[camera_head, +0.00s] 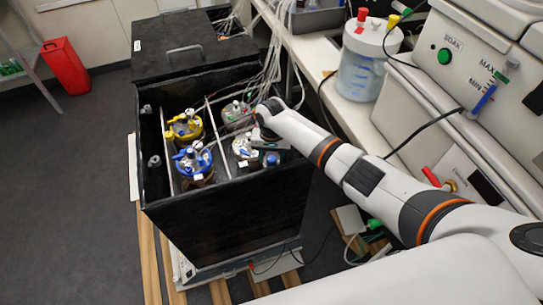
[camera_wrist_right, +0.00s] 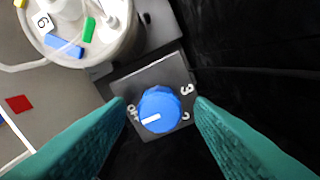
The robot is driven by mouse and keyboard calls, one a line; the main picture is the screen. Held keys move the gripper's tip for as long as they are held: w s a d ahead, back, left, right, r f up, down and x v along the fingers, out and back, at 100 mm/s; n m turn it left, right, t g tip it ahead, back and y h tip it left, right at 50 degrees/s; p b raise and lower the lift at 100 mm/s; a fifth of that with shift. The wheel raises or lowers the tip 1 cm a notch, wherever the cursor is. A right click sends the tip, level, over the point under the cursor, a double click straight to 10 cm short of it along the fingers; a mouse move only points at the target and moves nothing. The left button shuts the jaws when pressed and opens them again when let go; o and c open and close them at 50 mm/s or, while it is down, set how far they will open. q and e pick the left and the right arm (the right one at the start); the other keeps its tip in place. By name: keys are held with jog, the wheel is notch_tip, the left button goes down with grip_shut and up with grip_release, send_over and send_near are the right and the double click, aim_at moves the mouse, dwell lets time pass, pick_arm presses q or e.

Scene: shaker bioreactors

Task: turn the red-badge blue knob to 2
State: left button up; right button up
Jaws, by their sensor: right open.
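The blue knob (camera_wrist_right: 160,110) sits on a dark square plate (camera_wrist_right: 150,76) with white markings around it. A red square badge (camera_wrist_right: 18,103) lies on the grey surface to the left. My right gripper (camera_wrist_right: 160,103) is open, its teal fingers on either side of the knob with gaps visible. In the head view a blue knob (camera_head: 271,159) shows just below my right gripper (camera_head: 268,143). My left gripper is out of view.
A white-topped vessel (camera_wrist_right: 75,25) stands close above the knob plate. In the head view, yellow-topped (camera_head: 185,125) and blue-topped (camera_head: 193,160) vessels stand left in the black box (camera_head: 225,215). Tubes and cables run at the back. A bench (camera_head: 315,60) stands right.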

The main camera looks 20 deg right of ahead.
jog(key=shift+f, duration=0.1)
jog(key=c, duration=1)
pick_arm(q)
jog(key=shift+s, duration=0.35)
